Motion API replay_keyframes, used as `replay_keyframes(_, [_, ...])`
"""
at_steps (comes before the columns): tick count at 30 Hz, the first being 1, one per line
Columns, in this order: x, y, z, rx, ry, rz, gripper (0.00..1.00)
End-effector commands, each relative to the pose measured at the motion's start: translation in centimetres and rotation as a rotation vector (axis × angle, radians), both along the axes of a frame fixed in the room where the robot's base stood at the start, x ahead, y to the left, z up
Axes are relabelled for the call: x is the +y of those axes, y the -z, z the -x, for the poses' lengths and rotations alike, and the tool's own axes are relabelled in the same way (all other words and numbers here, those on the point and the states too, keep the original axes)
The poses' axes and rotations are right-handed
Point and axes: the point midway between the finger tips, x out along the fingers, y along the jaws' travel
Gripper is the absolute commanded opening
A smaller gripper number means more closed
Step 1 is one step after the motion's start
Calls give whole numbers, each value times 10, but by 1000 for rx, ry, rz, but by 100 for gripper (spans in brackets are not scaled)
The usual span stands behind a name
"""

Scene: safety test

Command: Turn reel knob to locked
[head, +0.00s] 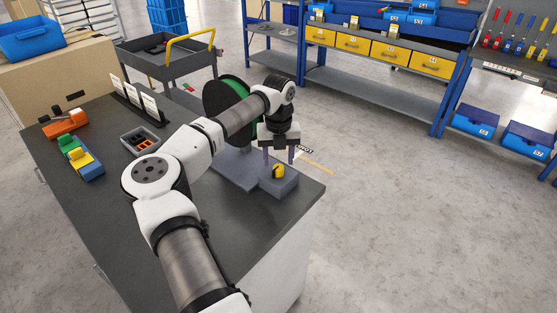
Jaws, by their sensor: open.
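The reel knob (278,171) is yellow with a dark part and sits on a grey block (287,184) near the table's right corner. A reel with green winding and black flanges (226,95) stands behind it, partly hidden by my arm. My gripper (279,158) points down just above and behind the knob. Its fingers are apart, one on each side, and nothing is between them. I cannot tell whether a finger touches the block. The knob's lock marking is too small to read.
The dark table (110,190) holds an orange device (64,122), green, yellow and blue blocks (81,158), a small grey tray (140,140) and a card rack (135,103). A grey cart (170,70) stands behind. Open floor lies to the right.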

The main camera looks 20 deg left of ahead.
Motion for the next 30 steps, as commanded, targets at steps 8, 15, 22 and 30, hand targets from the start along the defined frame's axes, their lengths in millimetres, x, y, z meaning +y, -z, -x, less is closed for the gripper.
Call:
replay_keyframes(8, [0,26,0,0,0,1,52])
replay_keyframes(15, [0,29,0,-1,0,0,52])
replay_keyframes(22, [0,29,0,-1,0,0,30])
replay_keyframes(30, [0,28,0,-2,2,1,7])
